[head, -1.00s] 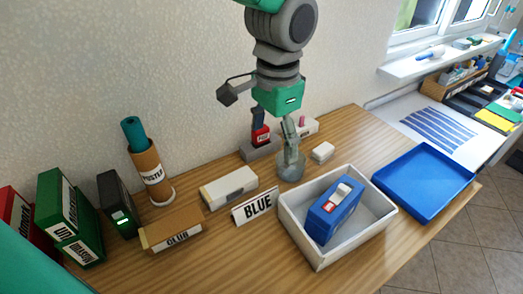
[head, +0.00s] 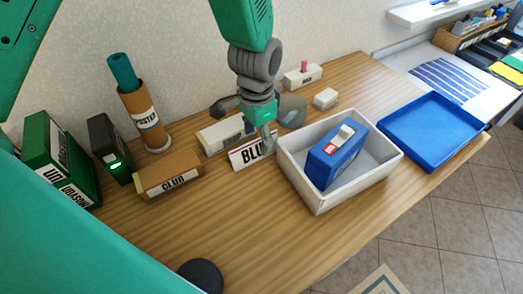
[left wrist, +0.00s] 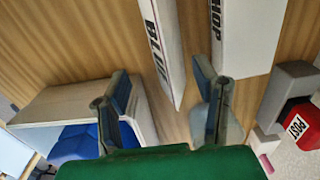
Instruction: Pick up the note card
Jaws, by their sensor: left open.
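The note card is most likely the white standing card marked "BLUE" (head: 243,158), upright on the wooden table just left of the white bin (head: 318,207). My left gripper (head: 264,138) is open over the card's right end and hides part of its lettering. In the left wrist view my left gripper's (left wrist: 163,75) two fingers are spread, with the card (left wrist: 163,40) lying between their lines. I cannot tell how far below the fingertips it is. No hold on it shows. My right gripper is not in view.
A white box (head: 222,137) stands close behind the card, and a tan box (head: 168,175) is to its left. The bin holds a blue box (head: 335,160).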

